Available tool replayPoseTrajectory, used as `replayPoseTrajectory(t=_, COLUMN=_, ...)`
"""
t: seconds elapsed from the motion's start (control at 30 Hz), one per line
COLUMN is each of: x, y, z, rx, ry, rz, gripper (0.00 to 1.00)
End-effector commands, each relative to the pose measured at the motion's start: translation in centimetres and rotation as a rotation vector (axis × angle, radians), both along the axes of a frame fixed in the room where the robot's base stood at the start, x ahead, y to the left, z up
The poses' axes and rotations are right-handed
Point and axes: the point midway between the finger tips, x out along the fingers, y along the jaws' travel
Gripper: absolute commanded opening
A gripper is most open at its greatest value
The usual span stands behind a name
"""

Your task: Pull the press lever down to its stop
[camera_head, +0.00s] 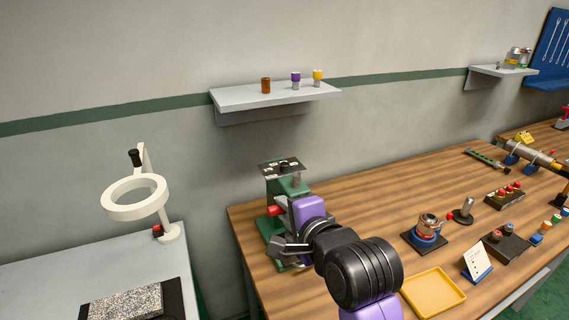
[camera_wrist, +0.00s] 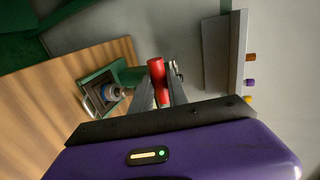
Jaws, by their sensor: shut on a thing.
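The press (camera_head: 285,183) is green with a dark top plate and stands at the left end of the wooden bench. Its red lever grip (camera_wrist: 157,82) shows in the wrist view between my gripper's fingers. My gripper is shut on the lever grip, in front of the press. In the wrist view the press's green frame (camera_wrist: 127,73) lies left of the grip. My arm hides the lower right of the press in the head view.
A grey wall shelf (camera_head: 275,97) holds several small bottles. A white ring lamp (camera_head: 135,197) stands on the left table. The bench behind the press's right is clear.

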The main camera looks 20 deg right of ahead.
Motion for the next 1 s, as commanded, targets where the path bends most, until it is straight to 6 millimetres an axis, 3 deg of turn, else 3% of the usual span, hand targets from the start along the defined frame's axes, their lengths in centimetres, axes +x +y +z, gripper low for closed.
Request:
replayPoseTrajectory(t=0.6, x=2.6, y=0.0, z=3.1, rx=0.002, ry=-0.003, rz=-0.001, gripper=0.0)
replayPoseTrajectory(t=0.87, x=2.8, y=0.0, z=3.1, rx=0.001, ry=-0.004, rz=0.0, gripper=0.0)
replayPoseTrajectory(t=0.9, x=2.8, y=0.0, z=3.1, rx=0.001, ry=-0.004, rz=0.0, gripper=0.28)
replayPoseTrajectory(t=0.93, x=2.8, y=0.0, z=3.1, rx=0.001, ry=-0.004, rz=0.0, gripper=0.34)
replayPoseTrajectory(t=1.0, x=2.8, y=0.0, z=3.1, rx=0.001, ry=-0.004, rz=0.0, gripper=0.36)
